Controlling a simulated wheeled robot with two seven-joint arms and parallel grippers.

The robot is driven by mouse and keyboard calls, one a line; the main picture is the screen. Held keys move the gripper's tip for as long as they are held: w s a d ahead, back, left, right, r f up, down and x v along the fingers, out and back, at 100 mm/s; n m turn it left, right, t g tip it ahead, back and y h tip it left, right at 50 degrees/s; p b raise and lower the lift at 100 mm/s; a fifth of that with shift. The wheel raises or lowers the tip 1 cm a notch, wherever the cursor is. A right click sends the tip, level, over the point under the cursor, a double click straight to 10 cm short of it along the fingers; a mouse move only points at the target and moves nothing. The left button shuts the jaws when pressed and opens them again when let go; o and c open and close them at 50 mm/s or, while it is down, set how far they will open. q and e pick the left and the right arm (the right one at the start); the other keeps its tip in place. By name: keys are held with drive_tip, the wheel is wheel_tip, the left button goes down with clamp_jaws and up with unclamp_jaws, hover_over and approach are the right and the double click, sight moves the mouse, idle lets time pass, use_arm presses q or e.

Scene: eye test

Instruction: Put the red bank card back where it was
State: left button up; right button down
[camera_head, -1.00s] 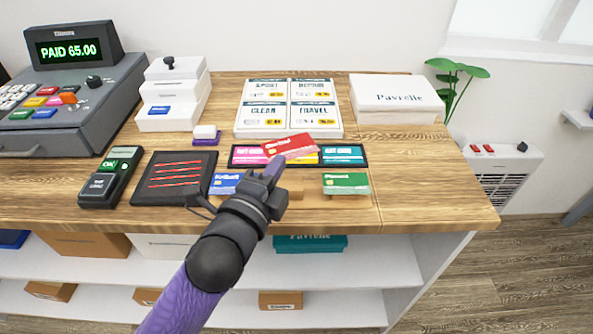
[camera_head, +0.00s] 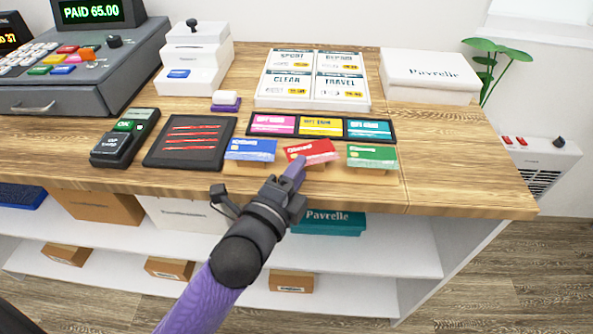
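The red bank card (camera_head: 311,151) is between the blue card (camera_head: 250,150) and the green card (camera_head: 372,156), at the wooden holders near the counter's front edge. It is slightly tilted compared with its neighbours. My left gripper (camera_head: 295,173) reaches up from below, with its purple-grey fingertips at the card's lower left edge. It looks shut on the card. The fingers partly hide that edge and the middle holder, so I cannot tell whether the card rests in it. My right gripper is not in view.
Behind the cards lies a black tray (camera_head: 285,136) of gift cards. A black mat (camera_head: 150,160) with red lines and a card terminal (camera_head: 124,138) are left. A price board (camera_head: 272,101) and a white box (camera_head: 393,94) stand behind. The counter right of the green card is clear.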

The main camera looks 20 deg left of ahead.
use_arm(q)
drive_tip(key=shift+r, duration=0.25)
drive_tip(key=s+a+p, duration=0.1)
drive_tip(key=s, duration=1.1)
drive_tip(key=s+a+f+n+g, duration=0.1)
drive_tip(key=s+f+n+g, duration=0.2)
drive_tip(key=f, duration=0.7)
drive_tip(key=s+f+n+g+y, duration=0.1)
drive_tip(key=s+f+n+g, duration=0.15)
drive_tip(key=f, duration=0.65)
drive_tip(key=s+a+f+n+g, duration=0.1)
drive_tip(key=s+f+n+g, duration=0.25)
drive_tip(key=f, duration=0.65)
drive_tip(key=s+a+f+n+g+y, duration=0.1)
drive_tip(key=s+f+n+g, duration=0.3)
drive_tip(key=s, duration=0.6)
drive_tip(key=s+a+f+n+g+y, duration=0.1)
drive_tip(key=s+a+f+n+g, duration=0.2)
drive_tip(key=s+f+g, duration=0.2)
drive_tip(key=s+f, duration=0.3)
drive_tip(key=s, duration=0.1)
drive_tip(key=shift+s+a+n, duration=0.15)
drive_tip(key=shift+s+n, duration=0.25)
